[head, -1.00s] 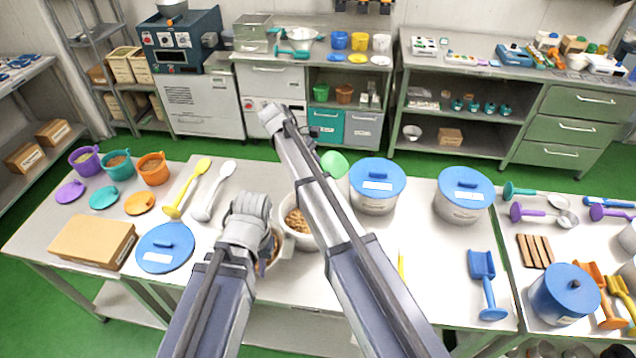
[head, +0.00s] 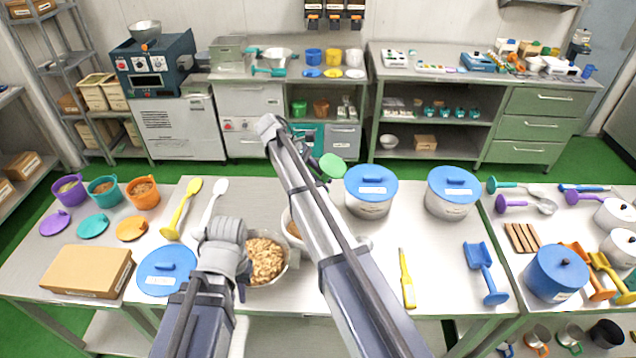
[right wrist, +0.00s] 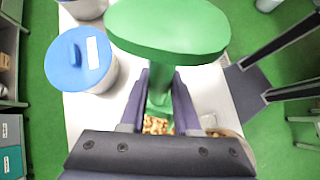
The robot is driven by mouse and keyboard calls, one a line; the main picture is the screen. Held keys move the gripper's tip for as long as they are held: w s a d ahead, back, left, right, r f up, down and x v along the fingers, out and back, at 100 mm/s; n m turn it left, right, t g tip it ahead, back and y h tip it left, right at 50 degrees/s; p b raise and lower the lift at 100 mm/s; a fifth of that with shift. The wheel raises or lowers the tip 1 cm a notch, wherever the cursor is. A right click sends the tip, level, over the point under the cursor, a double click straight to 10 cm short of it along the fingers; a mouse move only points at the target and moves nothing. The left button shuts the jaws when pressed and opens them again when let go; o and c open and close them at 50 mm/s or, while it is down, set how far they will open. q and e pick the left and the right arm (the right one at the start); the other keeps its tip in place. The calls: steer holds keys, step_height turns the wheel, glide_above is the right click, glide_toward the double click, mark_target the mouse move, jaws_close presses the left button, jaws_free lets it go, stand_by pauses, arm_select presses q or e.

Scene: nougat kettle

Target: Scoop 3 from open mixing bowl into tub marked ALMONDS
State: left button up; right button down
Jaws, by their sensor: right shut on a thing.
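A round open bowl (head: 265,262) full of tan nut pieces stands on the near table in the head view. A second open container (head: 294,226) with brown contents is mostly hidden behind my right arm. My right gripper (right wrist: 160,88) is shut on the handle of a green scoop (right wrist: 168,28), which also shows beyond my right arm in the head view (head: 333,166). The scoop's inside is hidden. No label reading ALMONDS is legible.
Two blue-lidded tubs (head: 370,208) (head: 452,208) stand right of my right arm. A blue lid (head: 167,270) and a cardboard box (head: 88,271) lie at left. A yellow thermometer-like tool (head: 406,280) and a blue scoop (head: 486,272) lie at right, with bare table between.

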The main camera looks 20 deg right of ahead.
mark_target(324, 173)
stand_by(0.4)
steer(key=r+t+y+p, duration=0.1)
steer(key=p, duration=0.2)
steer(key=r+t+y+p, duration=0.1)
steer(key=t+y+p, duration=0.1)
steer(key=r+t+y+p, duration=0.1)
steer(key=p, duration=0.2)
steer(key=shift+s+d+r+m+t+y+p, duration=0.15)
steer(key=shift+s+m+t+y+p, duration=0.15)
steer(key=shift+s+m+y+p, duration=0.1)
steer(key=shift+r+t+y+p, duration=0.2)
steer(key=shift+t+y+p, duration=0.15)
steer(key=shift+t, duration=0.25)
steer(key=shift+r+t+y, duration=0.1)
steer(key=shift+t+y, duration=0.4)
steer(key=shift+y, duration=0.15)
steer(key=shift+w+r+t+y, duration=0.1)
steer(key=shift+r+t+y, duration=0.2)
steer(key=shift+t+y, duration=0.55)
steer(key=shift+w+t+y+b, duration=0.15)
steer(key=shift+t+y+b, duration=0.1)
steer(key=shift+t+b, duration=0.1)
steer(key=shift+w+r, duration=0.15)
steer(key=shift+r, duration=0.1)
steer(key=shift+f, duration=0.15)
